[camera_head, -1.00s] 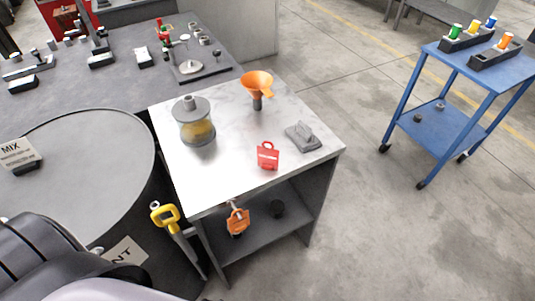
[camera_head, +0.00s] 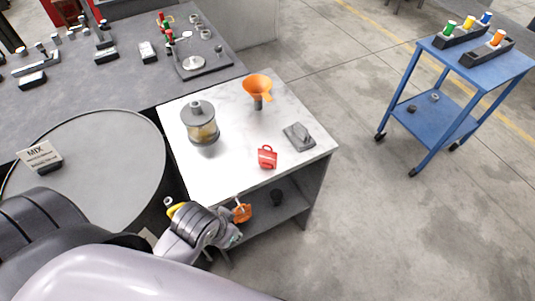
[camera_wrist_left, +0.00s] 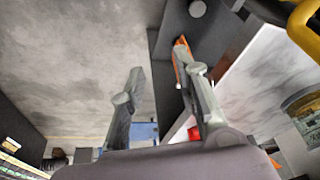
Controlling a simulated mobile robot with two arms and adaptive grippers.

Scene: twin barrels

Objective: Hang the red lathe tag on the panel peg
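The red lathe tag (camera_head: 267,158) rests on the white cabinet top near its front edge, apart from my grippers. An orange tag (camera_head: 243,212) hangs at the cabinet's front, just below the top; it also shows in the left wrist view (camera_wrist_left: 181,52), beside one finger. The peg behind it is mostly hidden. My left gripper (camera_head: 238,222) is in front of the cabinet, close to the orange tag. In the left wrist view its two fingers (camera_wrist_left: 162,75) are spread with nothing between them. I cannot tell whether a finger touches the orange tag. My right gripper is in neither view.
A yellow-handled tool (camera_head: 174,209) hangs left of my gripper. A grey barrel (camera_head: 110,150) is at left, a blue cart (camera_head: 450,120) at right.

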